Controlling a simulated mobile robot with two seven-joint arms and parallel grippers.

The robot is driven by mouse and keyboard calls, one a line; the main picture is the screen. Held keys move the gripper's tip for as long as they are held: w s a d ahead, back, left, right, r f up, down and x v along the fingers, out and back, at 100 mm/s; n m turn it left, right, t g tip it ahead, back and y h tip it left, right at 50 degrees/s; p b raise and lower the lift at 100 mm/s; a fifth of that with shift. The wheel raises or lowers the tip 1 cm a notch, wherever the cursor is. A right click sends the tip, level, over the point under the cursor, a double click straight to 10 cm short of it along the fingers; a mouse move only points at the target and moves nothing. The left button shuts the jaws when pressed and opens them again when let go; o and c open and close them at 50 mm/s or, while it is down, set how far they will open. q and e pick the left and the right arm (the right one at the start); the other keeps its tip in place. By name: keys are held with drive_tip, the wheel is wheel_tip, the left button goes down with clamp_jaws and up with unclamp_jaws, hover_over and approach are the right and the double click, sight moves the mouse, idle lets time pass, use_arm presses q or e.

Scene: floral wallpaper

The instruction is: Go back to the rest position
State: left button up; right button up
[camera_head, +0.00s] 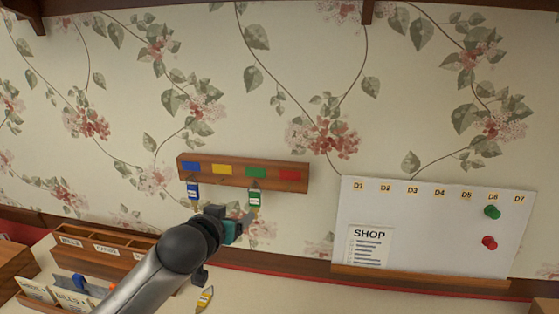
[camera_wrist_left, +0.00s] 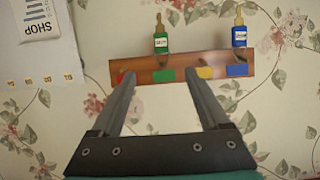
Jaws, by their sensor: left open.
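My left gripper (camera_head: 245,222) is in front of the wall, just below the wooden key rack (camera_head: 292,181). In the left wrist view its two fingers (camera_wrist_left: 160,76) are spread apart with nothing between them. The rack also shows there, upside down (camera_wrist_left: 192,66). A blue key tag (camera_head: 193,191) hangs under the rack's blue label. A green key tag (camera_head: 255,198) hangs under the green label, close above the gripper. Both tags also show in the left wrist view, the green one (camera_wrist_left: 161,44) and the blue one (camera_wrist_left: 239,37). My right gripper is not in view.
A yellow tag (camera_head: 205,298) lies on the surface below my arm. A wooden organizer (camera_head: 108,248) with cards stands at left. A whiteboard (camera_head: 430,235) with a SHOP sheet (camera_head: 369,246), a green pin (camera_head: 492,212) and a red pin (camera_head: 489,243) is at right.

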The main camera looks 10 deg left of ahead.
use_arm(q)
drive_tip(key=s+d+f+g, duration=0.2)
drive_tip(key=s+f+g, duration=0.2)
drive_tip(key=s+f, duration=0.95)
drive_tip(key=s+a+f+m+g, duration=0.1)
drive_tip(key=s+f+g, duration=0.15)
drive_tip(key=s, duration=0.75)
drive_tip(key=s+f+g, duration=0.2)
drive_tip(key=s+g, duration=0.1)
drive_tip(key=s, duration=0.7)
wheel_tip(320, 180, down, 33)
drive_tip(key=s+g+b, duration=0.1)
drive_tip(key=b, duration=1.1)
drive_tip(key=s+a+f+b, duration=0.1)
drive_tip(key=s+f+b, duration=0.5)
drive_tip(key=f, duration=0.7)
drive_tip(key=s+a+f+g+b, duration=0.1)
drive_tip(key=s+f+b, duration=0.4)
drive_tip(key=s+f, duration=0.5)
wheel_tip(320, 180, down, 3)
drive_tip(key=shift+a+r+m+y+b, duration=0.1)
drive_tip(key=shift+a+m+y+b, duration=0.2)
drive_tip(key=shift+a+m+b, duration=0.1)
drive_tip(key=shift+s+g, duration=0.1)
drive_tip(key=shift+g, duration=0.15)
